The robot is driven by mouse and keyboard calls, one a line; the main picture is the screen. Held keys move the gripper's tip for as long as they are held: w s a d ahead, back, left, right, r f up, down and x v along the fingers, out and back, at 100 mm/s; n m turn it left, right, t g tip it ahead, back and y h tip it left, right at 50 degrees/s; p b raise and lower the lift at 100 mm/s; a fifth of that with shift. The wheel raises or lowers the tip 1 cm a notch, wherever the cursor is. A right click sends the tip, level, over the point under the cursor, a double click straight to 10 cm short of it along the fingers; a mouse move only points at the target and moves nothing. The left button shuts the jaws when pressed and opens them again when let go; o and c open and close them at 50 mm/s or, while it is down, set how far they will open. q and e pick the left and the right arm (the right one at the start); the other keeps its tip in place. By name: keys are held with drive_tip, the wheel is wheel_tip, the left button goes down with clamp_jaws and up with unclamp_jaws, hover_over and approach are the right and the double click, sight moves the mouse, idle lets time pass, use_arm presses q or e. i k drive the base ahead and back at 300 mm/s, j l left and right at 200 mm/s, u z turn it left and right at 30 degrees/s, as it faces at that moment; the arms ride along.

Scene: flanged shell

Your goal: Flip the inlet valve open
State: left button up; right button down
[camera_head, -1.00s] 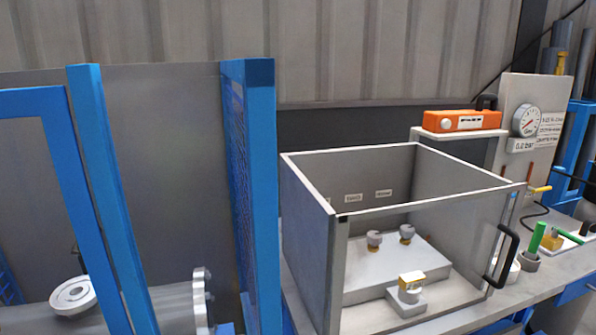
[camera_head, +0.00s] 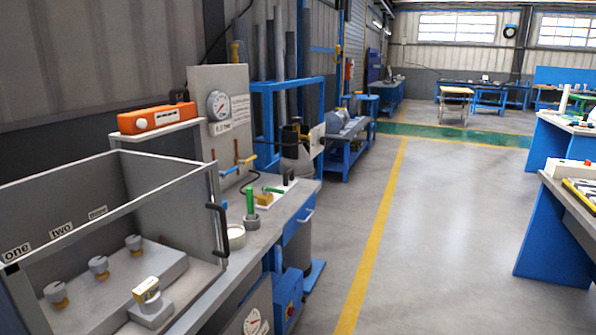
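A grey upright panel (camera_head: 205,88) stands on the left workbench. It carries a round gauge (camera_head: 218,105) with a small readout below it. Low on the panel sit a valve with a yellow lever (camera_head: 246,160) and one with a blue lever (camera_head: 229,171), beside thin orange-brown pipes. I cannot tell which one is the inlet valve, nor whether either is open. Neither of my grippers is in view.
An open-topped grey box (camera_head: 168,175) with a black handle holds several small fittings labelled one, two, three. An orange case (camera_head: 152,119) sits on a shelf. The floor (camera_head: 425,220) to the right is clear.

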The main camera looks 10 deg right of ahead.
sight(222, 174)
drive_tip(key=i+l+u, duration=0.1)
drive_tip(key=i+l, duration=0.25)
drive_tip(key=l, duration=0.15)
drive_tip(key=i+l+u, duration=0.1)
drive_tip(key=i+l, duration=0.2)
drive_tip(key=l, duration=0.25)
drive_tip(key=i+l+u, duration=0.1)
drive_tip(key=i+l, duration=0.2)
drive_tip(key=l, duration=0.25)
drive_tip(key=i+l, duration=0.3)
drive_tip(key=l, duration=0.3)
drive_tip(key=i+l+u, duration=0.15)
drive_tip(key=i+l, duration=0.15)
drive_tip(key=l, duration=0.3)
drive_tip(key=i+l+u, duration=0.1)
drive_tip(key=i+l, duration=0.15)
drive_tip(key=l, duration=0.35)
drive_tip(key=i+l+u, duration=0.1)
drive_tip(key=l, duration=0.55)
drive_tip(key=i+l+u, duration=0.1)
drive_tip(key=i+l, duration=0.2)
drive_tip(key=l, duration=0.35)
